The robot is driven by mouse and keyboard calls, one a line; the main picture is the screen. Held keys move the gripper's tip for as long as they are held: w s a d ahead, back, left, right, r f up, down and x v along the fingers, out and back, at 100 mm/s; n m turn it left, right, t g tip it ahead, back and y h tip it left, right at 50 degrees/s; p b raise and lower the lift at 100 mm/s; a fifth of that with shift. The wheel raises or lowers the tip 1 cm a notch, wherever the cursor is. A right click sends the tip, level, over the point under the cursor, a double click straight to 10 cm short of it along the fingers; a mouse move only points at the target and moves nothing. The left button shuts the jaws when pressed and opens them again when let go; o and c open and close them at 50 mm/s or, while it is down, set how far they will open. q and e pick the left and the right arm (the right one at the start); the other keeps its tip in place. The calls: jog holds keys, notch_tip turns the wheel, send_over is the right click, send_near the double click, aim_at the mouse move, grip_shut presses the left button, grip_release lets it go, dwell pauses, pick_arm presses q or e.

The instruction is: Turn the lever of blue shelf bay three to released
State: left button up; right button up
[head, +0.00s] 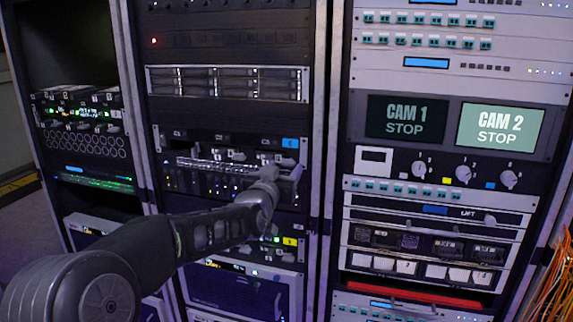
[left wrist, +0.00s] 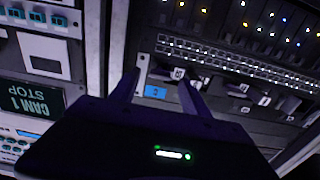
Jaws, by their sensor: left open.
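The blue-tagged shelf (head: 205,150) is in the middle rack, with its blue tag (head: 290,143) at the right end. The tag also shows in the left wrist view (left wrist: 155,92). Small light-coloured levers stand along the shelf front; one lever (left wrist: 178,73) is by a fingertip in the left wrist view, and others (left wrist: 240,88) are farther right. Their bay numbers are too small to read surely. My left gripper (head: 285,172) is open in front of the shelf's right end. Its fingers (left wrist: 156,82) straddle the tag area in the wrist view, with nothing clearly held. My right gripper is out of view.
A yellow-tagged shelf (head: 290,241) lies below, partly behind my left arm. The right rack carries the CAM 1 (head: 406,118) and CAM 2 (head: 500,131) screens and several knobs. A metal rack post (head: 320,120) stands just right of the gripper. Orange cables (head: 556,275) hang at far right.

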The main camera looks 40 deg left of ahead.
aim_at(288, 163)
pick_arm(q)
jog(key=shift+x, duration=1.25)
grip_shut()
